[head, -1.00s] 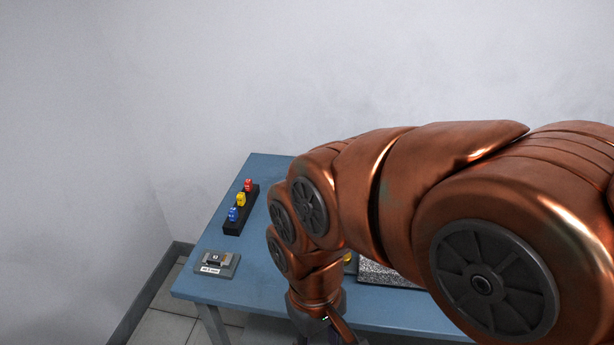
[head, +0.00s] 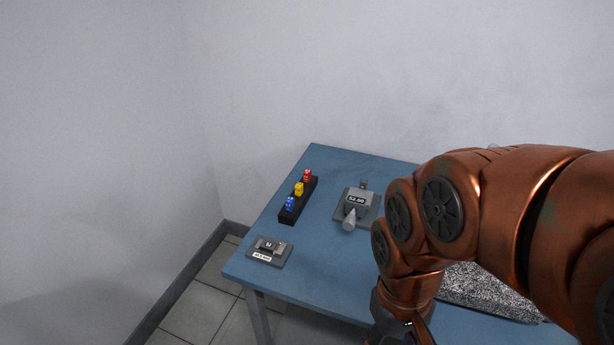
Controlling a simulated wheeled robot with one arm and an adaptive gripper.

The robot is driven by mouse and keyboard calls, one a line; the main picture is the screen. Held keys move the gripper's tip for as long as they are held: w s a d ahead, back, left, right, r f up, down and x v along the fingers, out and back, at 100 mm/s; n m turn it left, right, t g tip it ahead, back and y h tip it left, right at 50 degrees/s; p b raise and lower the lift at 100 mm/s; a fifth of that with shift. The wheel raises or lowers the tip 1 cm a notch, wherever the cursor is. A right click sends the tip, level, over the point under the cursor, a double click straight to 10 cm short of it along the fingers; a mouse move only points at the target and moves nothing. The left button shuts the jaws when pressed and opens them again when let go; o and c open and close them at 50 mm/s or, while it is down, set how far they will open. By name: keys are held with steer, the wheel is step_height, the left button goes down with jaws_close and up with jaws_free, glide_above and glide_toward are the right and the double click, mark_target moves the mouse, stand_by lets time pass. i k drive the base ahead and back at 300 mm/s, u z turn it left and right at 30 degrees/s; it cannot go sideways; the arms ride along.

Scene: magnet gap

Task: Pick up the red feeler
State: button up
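The red feeler (head: 307,175) stands at the far end of a black rack (head: 287,216) on the left part of the blue table. A yellow feeler (head: 298,189) and a blue feeler (head: 290,203) stand in the same rack, nearer to me. My gripper (head: 402,338) hangs at the bottom of the picture by the table's front edge, to the right of the rack and well apart from it. Its fingertips are cut off by the picture's edge, so its opening cannot be seen.
A grey device reading 52.00 (head: 357,207) stands right of the rack. A small grey block with a label (head: 269,251) lies near the front left corner of the blue table (head: 318,262). A speckled slab (head: 482,291) is partly hidden behind my arm.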

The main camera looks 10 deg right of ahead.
mark_target(307, 175)
steer(key=z, duration=0.05)
steer(key=k, duration=0.55)
steer(key=u, duration=0.9)
steer(key=i, duration=1)
steer(key=z, duration=0.35)
